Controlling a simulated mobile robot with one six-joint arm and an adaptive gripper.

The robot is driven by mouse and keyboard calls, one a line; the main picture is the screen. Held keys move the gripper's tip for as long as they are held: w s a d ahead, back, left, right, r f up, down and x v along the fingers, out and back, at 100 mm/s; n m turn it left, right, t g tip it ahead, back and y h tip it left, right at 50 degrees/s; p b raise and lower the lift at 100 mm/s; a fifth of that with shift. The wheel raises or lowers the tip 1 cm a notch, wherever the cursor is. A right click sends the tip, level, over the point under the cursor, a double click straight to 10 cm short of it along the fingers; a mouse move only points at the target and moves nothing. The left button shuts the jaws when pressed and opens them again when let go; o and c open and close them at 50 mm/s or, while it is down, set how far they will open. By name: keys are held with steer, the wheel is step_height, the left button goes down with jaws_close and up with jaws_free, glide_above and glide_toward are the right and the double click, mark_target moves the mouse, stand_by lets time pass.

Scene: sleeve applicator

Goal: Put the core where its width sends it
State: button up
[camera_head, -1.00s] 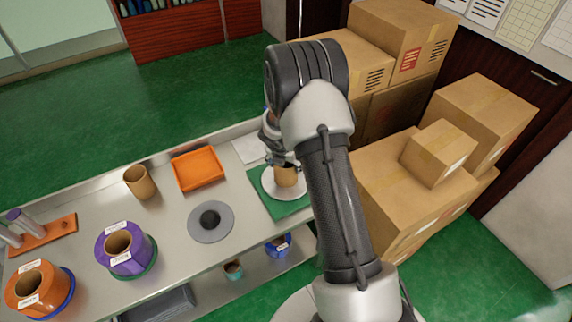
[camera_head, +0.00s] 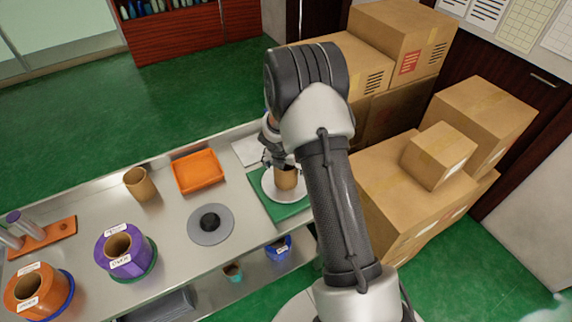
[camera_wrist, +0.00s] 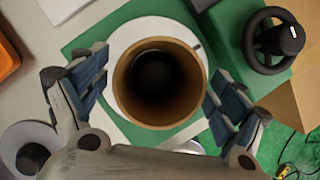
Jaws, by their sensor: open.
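A brown cardboard core (camera_head: 286,179) stands upright on a white disc (camera_head: 270,184) over a green base. In the wrist view I look down into the open mouth of the core (camera_wrist: 157,112); its inside is dark. My gripper (camera_wrist: 152,92) is open, with one blue-padded finger on each side of the core and a gap visible on both sides. In the head view my gripper (camera_head: 275,155) is partly hidden by my arm. Two labelled holders stand at the left, a purple one (camera_head: 134,256) and an orange one (camera_head: 57,294); the label text is too small to read surely.
Another brown core (camera_head: 139,184) stands beside an orange tray (camera_head: 198,171). A grey disc with a black hub (camera_head: 211,222) sits mid-table. A black handwheel (camera_wrist: 276,40) is close to the right finger. Cardboard boxes (camera_head: 430,190) are stacked right of my arm.

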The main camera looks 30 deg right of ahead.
steer(key=s+a+r+m+p, duration=0.1)
steer(key=s+a+r+m, duration=0.3)
steer(key=r, duration=0.6)
steer(key=s+a+r+m+p, duration=0.15)
steer(key=s+r+m, duration=0.4)
steer(key=r, duration=0.55)
steer(key=s+a+r+m+p, duration=0.2)
steer(key=s+r+m, duration=0.3)
steer(key=r, duration=0.5)
steer(key=s+a+r+m+y, duration=0.1)
steer(key=s+a+m, duration=0.2)
steer(key=s, duration=0.3)
steer(key=s+a+r+m+t+y, duration=0.1)
steer(key=s+a+r+m, duration=0.1)
steer(key=s+m, duration=0.3)
steer(key=s+a+r+m+y, duration=0.1)
steer(key=s+a+m, duration=0.3)
steer(key=s, duration=0.4)
steer(key=shift+s+r+m, duration=0.25)
steer(key=shift+r+m, duration=0.2)
steer(key=shift+r, duration=0.25)
step_height(320, 180, down, 6)
steer(key=b, duration=0.6)
steer(key=shift+r, duration=0.2)
